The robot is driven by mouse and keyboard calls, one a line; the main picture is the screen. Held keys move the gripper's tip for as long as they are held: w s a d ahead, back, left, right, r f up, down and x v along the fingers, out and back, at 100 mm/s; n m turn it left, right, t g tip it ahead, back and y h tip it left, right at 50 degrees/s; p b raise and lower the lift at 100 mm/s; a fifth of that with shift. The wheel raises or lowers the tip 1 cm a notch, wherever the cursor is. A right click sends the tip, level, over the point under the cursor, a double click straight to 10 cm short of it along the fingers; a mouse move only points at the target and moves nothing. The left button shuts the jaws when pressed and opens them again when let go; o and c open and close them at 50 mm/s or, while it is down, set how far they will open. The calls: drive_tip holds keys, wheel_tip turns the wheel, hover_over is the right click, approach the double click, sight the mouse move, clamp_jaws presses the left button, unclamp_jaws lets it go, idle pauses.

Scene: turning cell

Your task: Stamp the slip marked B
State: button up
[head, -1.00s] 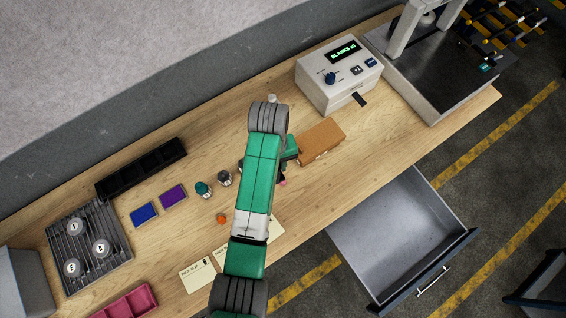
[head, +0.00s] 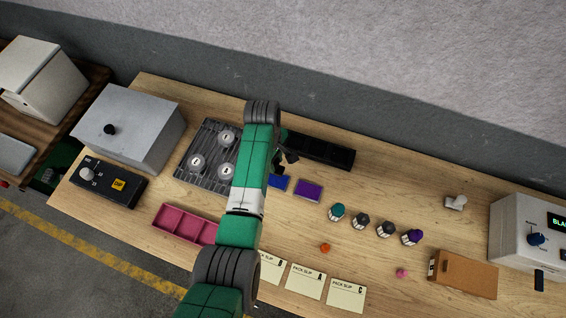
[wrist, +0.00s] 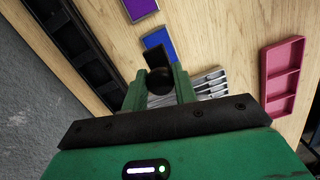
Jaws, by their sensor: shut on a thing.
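My gripper (head: 287,156) is over the bench between the grey slatted plate and the black tray, just above the blue pad (head: 278,183). In the wrist view its fingers (wrist: 160,90) are shut on a dark stamp-like thing (wrist: 158,82) with a round knob. The blue pad (wrist: 160,42) lies just beyond it there, the purple pad (head: 308,190) beside it. Three pack slips lie at the front edge: one marked C (head: 346,292), a middle one (head: 305,280) that seems marked A, and a left one (head: 270,268) partly behind my arm, its letter hidden.
A grey slatted plate (head: 190,176) with round lettered pieces and a pink tray (head: 172,222) are at left. A black tray (head: 325,150) is behind. Several capped bottles (head: 361,220), an orange ball (head: 325,248), a pink ball (head: 402,273) and a brown box (head: 465,274) are at right.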

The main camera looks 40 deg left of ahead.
drive_tip(key=shift+a, duration=0.15)
drive_tip(key=shift+f+b, duration=0.45)
drive_tip(key=shift+f, duration=0.05)
wheel_tip(320, 180, down, 5)
drive_tip(key=b, duration=0.4)
drive_tip(key=shift+b, duration=0.4)
drive_tip(key=shift+f, duration=0.6)
idle(1.1)
drive_tip(key=shift+r, duration=0.1)
wheel_tip(320, 180, up, 7)
drive_tip(key=p, duration=0.6)
drive_tip(key=shift+r+p, duration=0.1)
drive_tip(key=shift+p, duration=0.2)
